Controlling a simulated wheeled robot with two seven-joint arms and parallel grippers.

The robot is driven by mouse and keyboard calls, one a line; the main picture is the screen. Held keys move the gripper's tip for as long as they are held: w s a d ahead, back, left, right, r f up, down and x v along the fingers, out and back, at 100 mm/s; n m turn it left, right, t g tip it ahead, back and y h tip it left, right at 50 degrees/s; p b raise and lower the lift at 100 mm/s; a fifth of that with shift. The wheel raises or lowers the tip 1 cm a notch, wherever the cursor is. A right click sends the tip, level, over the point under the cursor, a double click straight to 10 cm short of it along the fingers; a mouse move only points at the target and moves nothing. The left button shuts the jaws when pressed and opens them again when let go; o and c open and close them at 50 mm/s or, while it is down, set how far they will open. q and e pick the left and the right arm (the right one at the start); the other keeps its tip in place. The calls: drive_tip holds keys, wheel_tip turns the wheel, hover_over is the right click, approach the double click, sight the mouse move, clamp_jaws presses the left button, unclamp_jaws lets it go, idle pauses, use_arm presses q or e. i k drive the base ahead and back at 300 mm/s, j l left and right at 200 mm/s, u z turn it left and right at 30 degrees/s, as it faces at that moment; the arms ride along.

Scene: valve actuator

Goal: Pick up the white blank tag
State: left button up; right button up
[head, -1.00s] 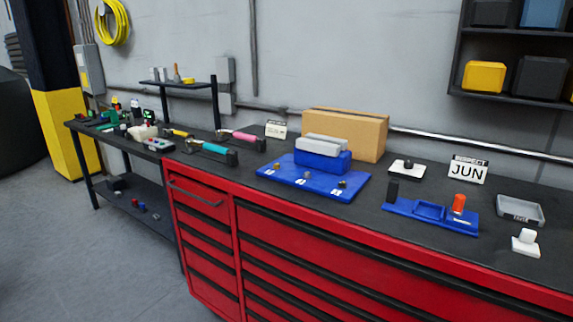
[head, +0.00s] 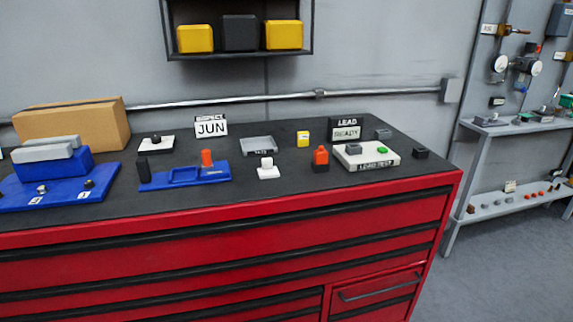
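A small plain white piece with an upright white knob (head: 267,170) stands near the front edge of the red cabinet's black top, right of the blue fixture. Neither of my grippers is in the head view.
Around them are the blue fixture with an orange peg (head: 220,177), a grey tray (head: 259,144), a yellow block (head: 303,139), a red-and-black piece (head: 321,158) and the white LEAD REST tray (head: 366,165). A wall shelf (head: 240,57) hangs above.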

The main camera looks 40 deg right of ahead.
sight(267, 171)
drive_tip(key=z, duration=1.05)
